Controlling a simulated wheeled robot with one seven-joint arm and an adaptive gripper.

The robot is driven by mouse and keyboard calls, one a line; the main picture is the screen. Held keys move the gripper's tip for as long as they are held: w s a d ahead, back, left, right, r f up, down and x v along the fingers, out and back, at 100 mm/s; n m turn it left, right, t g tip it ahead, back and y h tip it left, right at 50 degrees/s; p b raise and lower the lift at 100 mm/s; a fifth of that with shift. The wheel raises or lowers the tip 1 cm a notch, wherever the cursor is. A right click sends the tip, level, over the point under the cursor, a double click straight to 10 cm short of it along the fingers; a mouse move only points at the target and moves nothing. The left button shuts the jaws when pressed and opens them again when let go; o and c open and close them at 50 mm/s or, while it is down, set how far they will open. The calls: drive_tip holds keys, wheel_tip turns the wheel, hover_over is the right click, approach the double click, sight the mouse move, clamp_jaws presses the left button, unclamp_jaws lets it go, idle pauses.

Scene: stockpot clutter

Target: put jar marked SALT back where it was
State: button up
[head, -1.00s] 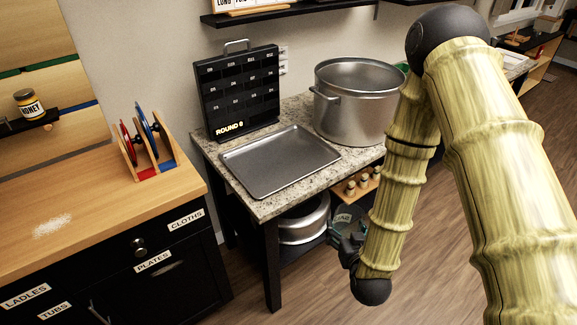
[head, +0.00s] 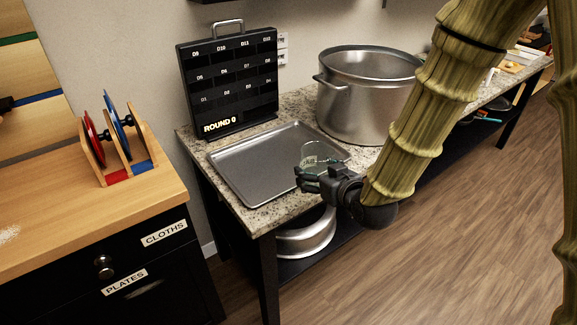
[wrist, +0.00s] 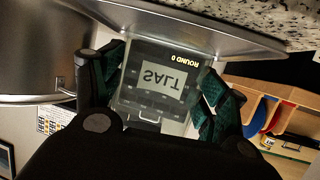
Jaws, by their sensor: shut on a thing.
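The clear glass jar marked SALT (head: 323,153) is held in my gripper (head: 312,176) above the front right part of the metal tray (head: 232,168). In the wrist view, the jar's label (wrist: 160,78) reads SALT upside down, and the two dark green finger pads of my gripper (wrist: 160,90) press on the jar's sides. The jar looks roughly upright and empty. I cannot tell exactly how far it is above the tray.
A large steel stockpot (head: 365,100) stands right of the tray, and a black ROUND 0 board (head: 228,85) stands behind it. A round metal pan (head: 308,235) sits on the lower shelf. A wooden rack of coloured discs (head: 120,145) stands on the left cabinet.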

drive_tip(key=w+a+p, duration=0.1)
drive_tip(key=w+a, duration=0.1)
drive_tip(key=w, duration=0.2)
drive_tip(key=w+a+f+p, duration=0.1)
drive_tip(key=w+a, duration=0.2)
drive_tip(key=w, duration=0.2)
drive_tip(key=w+a, duration=0.2)
drive_tip(key=w, duration=0.2)
drive_tip(key=shift+w+a+f+p, duration=0.15)
drive_tip(key=shift+w+p, duration=0.25)
drive_tip(key=shift+f+p, duration=0.4)
drive_tip(key=shift+f, duration=1.35)
drive_tip(key=shift+f, duration=0.15)
drive_tip(key=o, duration=1.2)
drive_tip(key=shift+r, duration=0.25)
drive_tip(key=b+v, duration=0.1)
drive_tip(key=v, duration=1.1)
drive_tip(key=shift+b, duration=0.4)
